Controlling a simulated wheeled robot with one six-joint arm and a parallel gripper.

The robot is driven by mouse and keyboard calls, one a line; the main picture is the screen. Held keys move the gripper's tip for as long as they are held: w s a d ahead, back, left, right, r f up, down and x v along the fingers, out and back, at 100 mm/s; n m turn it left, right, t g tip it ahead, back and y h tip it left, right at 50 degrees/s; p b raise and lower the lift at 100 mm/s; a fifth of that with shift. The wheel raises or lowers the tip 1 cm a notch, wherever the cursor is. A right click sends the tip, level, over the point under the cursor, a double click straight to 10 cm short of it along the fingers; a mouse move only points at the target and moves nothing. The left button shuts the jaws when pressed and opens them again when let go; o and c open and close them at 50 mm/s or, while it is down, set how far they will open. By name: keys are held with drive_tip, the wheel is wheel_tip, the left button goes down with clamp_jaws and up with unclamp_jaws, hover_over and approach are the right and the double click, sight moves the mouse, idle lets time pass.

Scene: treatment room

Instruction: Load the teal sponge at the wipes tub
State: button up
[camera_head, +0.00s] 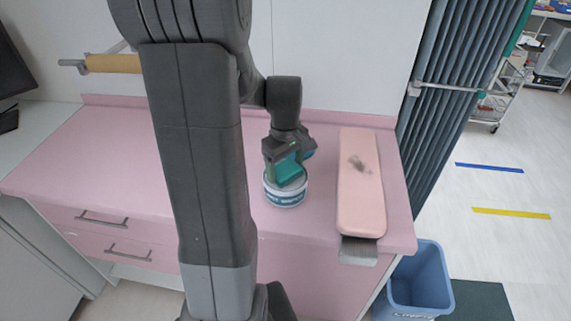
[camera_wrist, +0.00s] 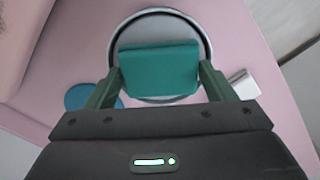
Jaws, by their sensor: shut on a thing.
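The teal sponge (camera_wrist: 158,72) is between the fingers of my gripper (camera_wrist: 158,88), which is shut on it. In the head view the sponge (camera_head: 288,170) shows under my gripper (camera_head: 286,162), at the mouth of the wipes tub (camera_head: 286,198). The tub is a white round container with a teal label band, standing on the pink counter. In the wrist view the tub's round rim (camera_wrist: 146,13) surrounds most of the sponge. I cannot tell how deep the sponge sits in the tub. A blue round lid-like disc (camera_wrist: 92,97) lies beside the tub.
A long pink padded board (camera_head: 360,205) with a dark smudge lies right of the tub on the pink counter (camera_head: 110,160). A blue bin (camera_head: 419,280) stands on the floor at the right. A grey folding curtain (camera_head: 455,80) hangs behind it. The left counter is clear.

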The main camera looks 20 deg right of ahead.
sight(286, 168)
drive_tip(key=shift+r+p, duration=2.55)
drive_tip(key=shift+r, duration=0.95)
